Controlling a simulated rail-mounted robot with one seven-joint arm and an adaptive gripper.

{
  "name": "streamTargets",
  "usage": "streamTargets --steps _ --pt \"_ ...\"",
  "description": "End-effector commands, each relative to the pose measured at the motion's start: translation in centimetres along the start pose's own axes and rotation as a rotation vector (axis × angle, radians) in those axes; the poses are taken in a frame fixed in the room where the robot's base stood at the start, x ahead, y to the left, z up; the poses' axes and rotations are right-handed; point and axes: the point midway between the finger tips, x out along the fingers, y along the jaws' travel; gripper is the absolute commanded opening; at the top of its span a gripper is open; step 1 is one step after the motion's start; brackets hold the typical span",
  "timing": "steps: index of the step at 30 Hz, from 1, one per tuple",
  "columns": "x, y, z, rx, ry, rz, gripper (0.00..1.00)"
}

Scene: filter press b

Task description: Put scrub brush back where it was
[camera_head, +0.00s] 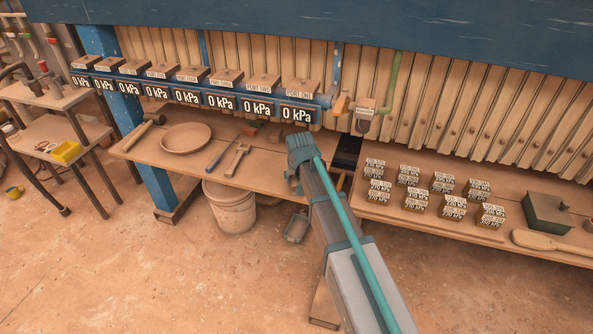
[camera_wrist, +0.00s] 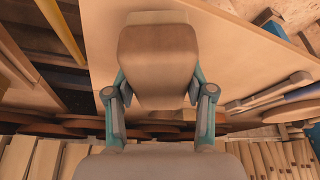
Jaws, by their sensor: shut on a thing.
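My gripper (camera_head: 299,146) is over the right end of the wooden bench (camera_head: 150,152) in the head view. In the wrist view my gripper (camera_wrist: 159,86) has its two teal fingers closed on the sides of a brown block with a paler end, which looks like the scrub brush (camera_wrist: 160,58). The held thing is hidden behind my gripper and arm in the head view. In the wrist view the bench top (camera_wrist: 225,60) lies behind it. I cannot tell whether the brush touches the bench.
The bench holds a round shallow dish (camera_head: 186,138), a mallet (camera_head: 143,133), a blue-handled tool (camera_head: 217,157) and a hammer-like tool (camera_head: 237,160). A bucket (camera_head: 230,207) stands below. Several labelled blocks (camera_head: 408,173), a green box (camera_head: 549,214) and a wooden paddle (camera_head: 548,242) occupy the right table.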

Motion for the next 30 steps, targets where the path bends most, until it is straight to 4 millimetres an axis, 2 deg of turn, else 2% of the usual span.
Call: streamTargets --steps 5,12,16,29,30 --pt "0.4 0.0 -1.1 0.0 0.0 0.0 0.21" --pt "1.7 0.0 -4.6 0.001 0.001 0.0 0.21" --pt "2.8 0.1 -3.5 0.001 -0.001 0.0 0.21" --pt "3.4 0.0 -3.2 0.001 0.001 0.0 0.21" --pt "3.3 0.0 -3.3 0.001 0.001 0.0 0.6"
